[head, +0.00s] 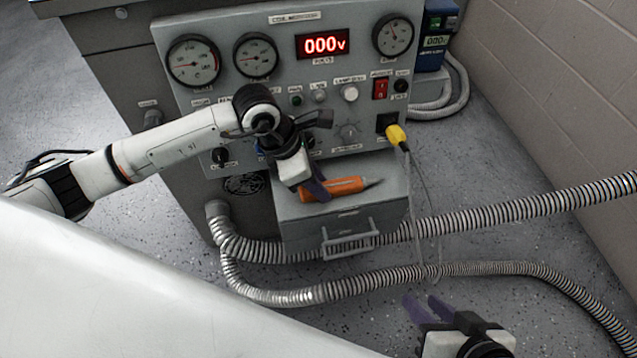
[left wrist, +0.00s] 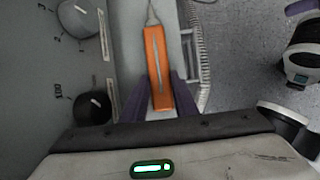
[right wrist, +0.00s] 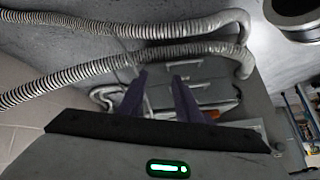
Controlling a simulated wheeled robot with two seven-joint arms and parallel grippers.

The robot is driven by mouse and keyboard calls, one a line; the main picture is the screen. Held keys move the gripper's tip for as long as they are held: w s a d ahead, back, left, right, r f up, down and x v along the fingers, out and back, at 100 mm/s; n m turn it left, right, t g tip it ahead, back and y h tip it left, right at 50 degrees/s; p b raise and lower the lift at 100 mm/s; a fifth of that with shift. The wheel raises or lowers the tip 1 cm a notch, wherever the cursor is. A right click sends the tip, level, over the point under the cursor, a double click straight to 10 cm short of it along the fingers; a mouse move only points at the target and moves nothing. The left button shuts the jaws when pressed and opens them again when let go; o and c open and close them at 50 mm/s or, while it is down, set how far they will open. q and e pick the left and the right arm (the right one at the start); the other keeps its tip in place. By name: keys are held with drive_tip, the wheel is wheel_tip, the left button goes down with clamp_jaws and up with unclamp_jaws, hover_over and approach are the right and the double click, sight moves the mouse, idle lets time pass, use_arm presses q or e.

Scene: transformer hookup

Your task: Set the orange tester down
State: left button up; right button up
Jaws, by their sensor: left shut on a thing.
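The orange tester (head: 340,187) has an orange body and a thin grey tip that points right in the head view. It lies level at the top of the grey drawer box (head: 387,208) on the front of the panel; whether it touches that top I cannot tell. My left gripper (head: 318,190) is shut on the tester, and the left wrist view shows the orange body (left wrist: 157,70) between the two purple fingers. My right gripper (head: 422,308) is open and empty, low in front of the box; its parted fingers also show in the right wrist view (right wrist: 155,95).
The grey panel (head: 270,95) has gauges, knobs and a red display reading 000. A yellow plug (head: 396,134) sits at its socket with a cable hanging down. Ribbed hoses (head: 500,215) cross the floor. A blue box (head: 433,40) stands at back right beside the brick wall (head: 570,90).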

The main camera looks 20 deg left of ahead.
use_arm(q)
drive_tip(key=o, duration=1.1)
drive_tip(key=shift+c, duration=0.2)
drive_tip(key=shift+r, duration=0.1)
